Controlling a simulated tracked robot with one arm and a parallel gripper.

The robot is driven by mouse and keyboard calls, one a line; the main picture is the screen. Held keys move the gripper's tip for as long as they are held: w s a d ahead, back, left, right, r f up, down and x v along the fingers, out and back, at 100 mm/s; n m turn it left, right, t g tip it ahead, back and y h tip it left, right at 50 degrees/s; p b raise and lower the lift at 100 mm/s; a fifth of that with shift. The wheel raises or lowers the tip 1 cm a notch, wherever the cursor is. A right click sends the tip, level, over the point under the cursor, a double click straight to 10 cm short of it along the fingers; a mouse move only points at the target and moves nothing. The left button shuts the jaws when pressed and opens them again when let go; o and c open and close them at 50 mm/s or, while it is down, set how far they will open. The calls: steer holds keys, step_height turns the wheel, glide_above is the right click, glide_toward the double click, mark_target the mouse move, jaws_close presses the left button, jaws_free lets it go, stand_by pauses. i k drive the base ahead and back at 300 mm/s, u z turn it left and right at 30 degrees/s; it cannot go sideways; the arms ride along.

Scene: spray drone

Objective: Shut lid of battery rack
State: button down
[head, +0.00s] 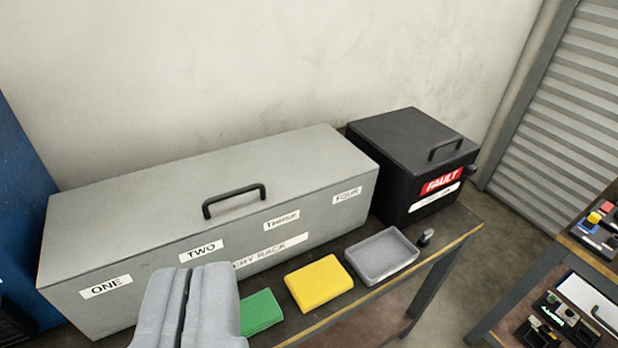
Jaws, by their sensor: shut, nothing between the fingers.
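The battery rack (150,255) is a long grey box on the bench, with labels ONE, TWO, THREE and FOUR along its front. Its grey lid (130,210) lies flat over the top, down on the box, with a black handle (234,201) near the front edge. My gripper (190,275) is at the bottom of the view, shut and empty, in front of the rack. It hides part of the rack's front and the start of the rack's name label. I cannot tell if it touches the rack.
A green block (261,312), a yellow block (319,283) and a grey tray (381,257) sit on the bench before the rack. A black FAULT box (411,160) stands right of it, lid down. A second table (540,285) is at far right, with floor between.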

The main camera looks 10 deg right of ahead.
mark_target(88, 228)
steer(key=z, duration=0.05)
steer(key=i, duration=1)
steer(key=u, duration=0.05)
